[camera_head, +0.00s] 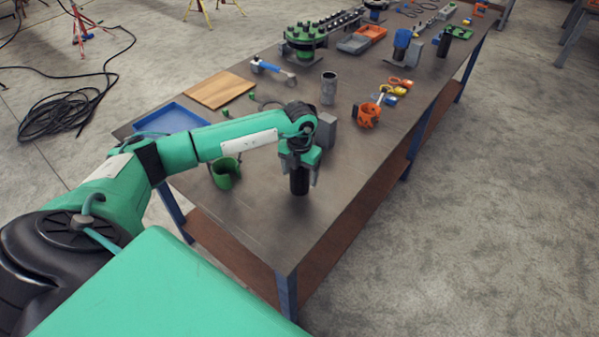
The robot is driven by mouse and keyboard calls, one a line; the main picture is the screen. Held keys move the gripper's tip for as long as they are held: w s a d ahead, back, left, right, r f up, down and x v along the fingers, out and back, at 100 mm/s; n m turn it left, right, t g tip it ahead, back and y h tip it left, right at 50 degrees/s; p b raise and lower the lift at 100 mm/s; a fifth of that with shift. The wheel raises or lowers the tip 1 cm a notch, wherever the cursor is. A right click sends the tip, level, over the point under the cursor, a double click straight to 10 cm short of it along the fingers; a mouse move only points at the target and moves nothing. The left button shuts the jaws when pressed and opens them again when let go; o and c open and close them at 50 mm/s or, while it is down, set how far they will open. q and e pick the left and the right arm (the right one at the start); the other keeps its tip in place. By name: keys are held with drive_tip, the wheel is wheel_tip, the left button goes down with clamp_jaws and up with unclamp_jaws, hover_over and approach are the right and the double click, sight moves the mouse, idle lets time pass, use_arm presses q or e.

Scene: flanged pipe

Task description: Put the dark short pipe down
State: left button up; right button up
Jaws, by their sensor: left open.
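The dark short pipe (299,183) is upright near the front part of the table (245,215), and its lower end appears to rest on the tabletop. My left gripper (300,170) points down over it from above. Its jaws are open, with one finger on either side of the pipe's upper part. The gripper hides the pipe's top, and I cannot tell whether the fingers touch it. My right gripper is not in view.
A green cup (226,175) stands left of the pipe, and a grey block (326,130) is behind the gripper. An orange holed holder (367,115), a grey cylinder (329,88), a wooden board (218,90) and a blue tray (172,119) lie farther back. The front tabletop is clear.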

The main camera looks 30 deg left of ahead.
use_arm(q)
drive_tip(key=shift+r, duration=0.3)
wheel_tip(320, 180, up, 11)
drive_tip(key=b, duration=0.3)
drive_tip(key=shift+f, duration=0.2)
drive_tip(key=shift+r, duration=0.6)
